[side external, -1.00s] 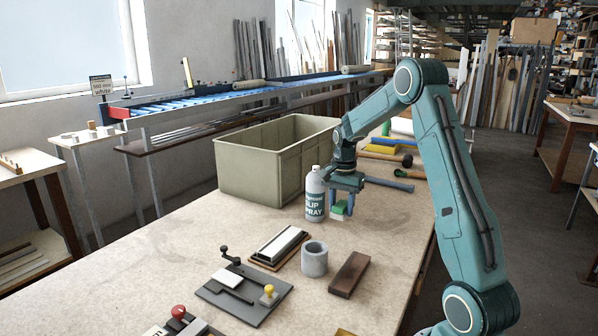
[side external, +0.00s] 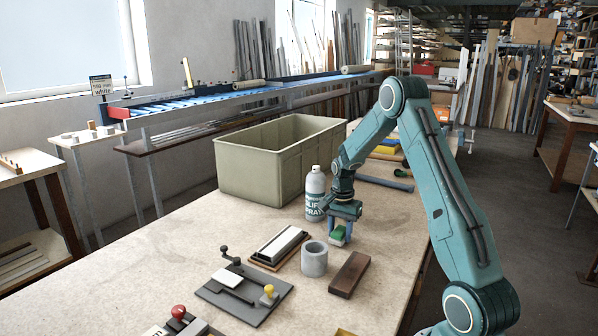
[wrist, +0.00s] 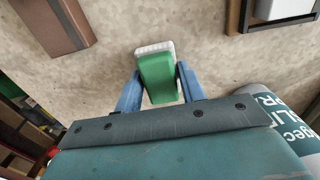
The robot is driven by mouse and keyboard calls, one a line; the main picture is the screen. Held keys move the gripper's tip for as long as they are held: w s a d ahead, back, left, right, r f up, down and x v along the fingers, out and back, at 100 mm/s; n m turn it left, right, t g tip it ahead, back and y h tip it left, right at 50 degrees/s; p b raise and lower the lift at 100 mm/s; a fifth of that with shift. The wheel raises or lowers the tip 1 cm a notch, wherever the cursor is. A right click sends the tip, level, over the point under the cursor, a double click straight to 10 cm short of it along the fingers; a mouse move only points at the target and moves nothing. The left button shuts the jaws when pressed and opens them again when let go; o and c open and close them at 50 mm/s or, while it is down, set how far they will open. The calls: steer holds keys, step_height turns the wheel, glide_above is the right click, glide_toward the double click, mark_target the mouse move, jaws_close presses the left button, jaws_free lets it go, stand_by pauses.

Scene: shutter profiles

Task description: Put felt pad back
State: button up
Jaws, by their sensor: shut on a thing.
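The felt pad, a green block with a white layer along its underside, shows in the side view (side external: 338,233) and in the wrist view (wrist: 158,78). My gripper (side external: 342,236) is shut on it, with one blue finger on each side of the green part in the wrist view. The pad is low over the bench top; I cannot tell whether it touches the bench. The white spray bottle (side external: 315,187) stands just behind and left of my gripper in the side view.
A grey cup (side external: 314,260), a brown block (side external: 350,274) and a sharpening stone on a wooden base (side external: 278,246) lie in front. A grey plate with yellow and black knobs (side external: 240,297) is nearer. A large olive bin (side external: 262,172) stands behind. Bench is clear at left.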

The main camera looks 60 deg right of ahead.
mark_target(340, 230)
steer(key=shift+f, duration=0.25)
steer(key=o, duration=0.9)
step_height(340, 230, up, 12)
steer(key=shift+r, duration=0.1)
stand_by(0.4)
stand_by(0.5)
